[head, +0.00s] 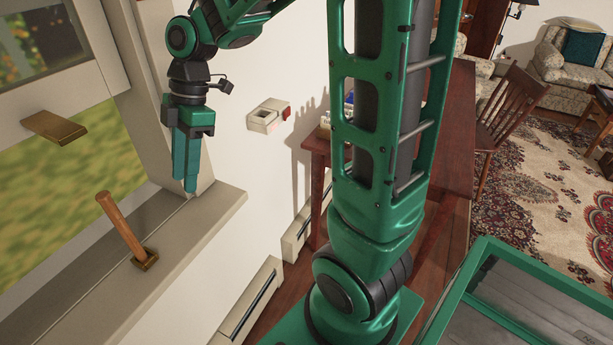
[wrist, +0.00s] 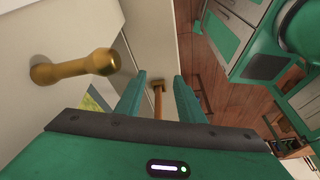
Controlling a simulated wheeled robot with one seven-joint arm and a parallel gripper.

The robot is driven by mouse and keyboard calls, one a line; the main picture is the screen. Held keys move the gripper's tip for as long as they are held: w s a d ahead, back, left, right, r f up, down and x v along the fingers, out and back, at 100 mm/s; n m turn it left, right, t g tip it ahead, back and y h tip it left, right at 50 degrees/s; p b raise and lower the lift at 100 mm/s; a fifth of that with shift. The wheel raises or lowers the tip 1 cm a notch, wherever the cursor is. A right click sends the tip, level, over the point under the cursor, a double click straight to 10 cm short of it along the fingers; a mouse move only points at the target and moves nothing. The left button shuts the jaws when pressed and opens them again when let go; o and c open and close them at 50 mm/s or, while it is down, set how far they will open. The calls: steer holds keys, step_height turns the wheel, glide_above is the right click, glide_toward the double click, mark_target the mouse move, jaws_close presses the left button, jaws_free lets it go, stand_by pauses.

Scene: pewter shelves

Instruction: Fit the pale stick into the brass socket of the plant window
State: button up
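The pale stick (head: 120,224) is a light wooden rod standing tilted on the window sill, its top leaning left. Its lower end is at the square brass socket (head: 145,260) and looks to be inside it; how deep is hidden. In the wrist view the stick (wrist: 158,104) and socket (wrist: 156,83) show beyond my fingers, in line with the gap between them. My gripper (head: 191,191) points down above the far part of the sill, behind and right of the stick, apart from it. Its two green fingers (wrist: 160,95) are spread with nothing held.
The window sash (head: 60,90) is raised and carries a brass pull (head: 55,126). A brass knob (wrist: 80,68) shows close by in the wrist view. A pale wall with a small box (head: 266,117) is right of the sill. The sill (head: 185,242) is otherwise clear.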

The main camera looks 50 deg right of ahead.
steer(key=s+d+f+m+h, duration=0.2)
steer(key=s+d+m+h, duration=0.1)
steer(key=s+d+m, duration=1.6)
steer(key=s+m, duration=0.3)
steer(key=m, duration=0.1)
steer(key=shift+d+m+h, duration=0.35)
steer(key=shift+m+h, duration=0.05)
steer(key=shift+w+f, duration=0.3)
steer(key=shift+w, duration=0.3)
